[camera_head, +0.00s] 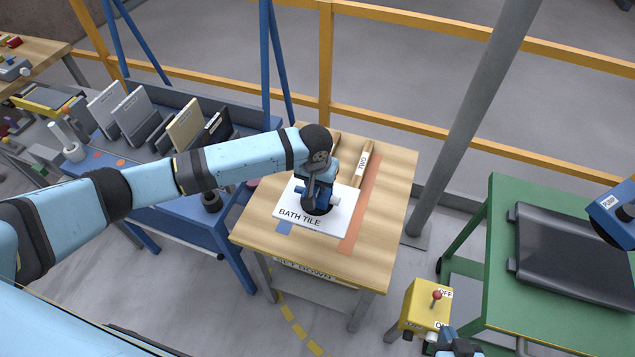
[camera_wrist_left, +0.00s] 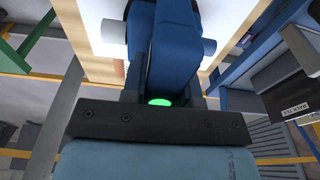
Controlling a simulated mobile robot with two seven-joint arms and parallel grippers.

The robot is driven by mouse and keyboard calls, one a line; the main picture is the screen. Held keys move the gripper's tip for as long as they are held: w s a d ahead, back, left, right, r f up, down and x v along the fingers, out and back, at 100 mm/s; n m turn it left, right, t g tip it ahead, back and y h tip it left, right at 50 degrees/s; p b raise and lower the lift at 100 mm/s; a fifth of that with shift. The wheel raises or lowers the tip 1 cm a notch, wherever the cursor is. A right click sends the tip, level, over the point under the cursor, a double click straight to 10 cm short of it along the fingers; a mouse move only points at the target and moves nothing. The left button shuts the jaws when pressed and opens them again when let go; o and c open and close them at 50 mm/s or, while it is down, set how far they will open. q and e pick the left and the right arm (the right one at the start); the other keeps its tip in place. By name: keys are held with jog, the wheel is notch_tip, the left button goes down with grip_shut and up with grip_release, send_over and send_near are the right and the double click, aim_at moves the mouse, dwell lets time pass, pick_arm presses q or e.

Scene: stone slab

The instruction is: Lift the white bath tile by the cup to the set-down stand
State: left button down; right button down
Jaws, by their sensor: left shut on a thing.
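The white bath tile (camera_head: 341,217), labelled BATH TILE, is over the wooden top of the set-down stand (camera_head: 395,168). I cannot tell whether it touches the top. The blue lifting cup tool (camera_head: 324,190) with a pale crossbar sits on the tile. My left gripper (camera_head: 318,183) is shut on its blue body. In the left wrist view the blue body (camera_wrist_left: 175,45) rises between the fingers, with a green light at its base and the tile (camera_wrist_left: 105,30) beyond. My right gripper (camera_head: 455,346) shows only partly at the bottom edge, beside a yellow switch box; its jaws are unclear.
Wooden battens, one labelled TWO (camera_head: 362,163), lie on the stand. A blue rack (camera_head: 180,215) holding several upright slabs is to the left. The yellow switch box (camera_head: 425,303) has a red-knobbed lever. A green table (camera_head: 510,185) and grey post (camera_head: 475,110) stand to the right.

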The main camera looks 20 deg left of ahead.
pick_arm(q)
jog(key=shift+r, duration=0.1)
jog(key=shift+w+d+b, duration=0.15)
jog(key=shift+w+b, duration=0.25)
jog(key=shift+w, duration=2.25)
jog(key=shift+w, duration=0.35)
jog(key=shift+w+d+b, duration=0.1)
jog(key=shift+w+b, duration=0.7)
jog(key=shift+w, duration=1.45)
